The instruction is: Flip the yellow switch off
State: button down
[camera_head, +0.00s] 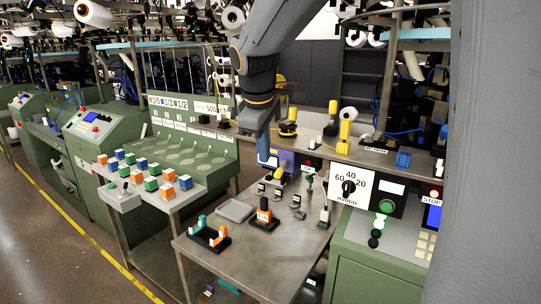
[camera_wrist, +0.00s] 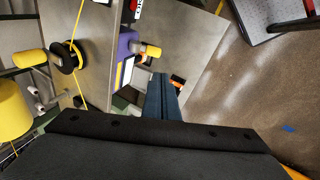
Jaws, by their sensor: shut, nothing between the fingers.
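My gripper (camera_head: 264,152) points down above the back of the steel table, with its dark blue fingers together and empty. In the wrist view the shut fingers (camera_wrist: 160,90) reach toward the table's edge. Several small toggle switches (camera_head: 296,200) stand on the table to the right of and below my gripper. Their colours are too small to tell, and I cannot pick out a yellow one for sure. A short yellow piece (camera_head: 280,174) shows beside the purple device (camera_head: 287,160), close to my gripper. The purple device also shows in the wrist view (camera_wrist: 125,44), left of the fingers. My arm hides part of this area.
A black tray (camera_head: 208,237) with orange and green pieces, a grey plate (camera_head: 235,210) and an orange-black block (camera_head: 264,215) occupy the table. A dial panel (camera_head: 350,187) stands at right. Yellow spools (camera_head: 345,131) stand on the shelf behind. The table's front is clear.

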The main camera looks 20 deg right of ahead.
jog(key=s+a+r+b, duration=0.2)
jog(key=s+a+r, duration=0.1)
jog(key=r, duration=0.3)
jog(key=shift+s+a, duration=0.2)
jog(key=shift+s, duration=0.5)
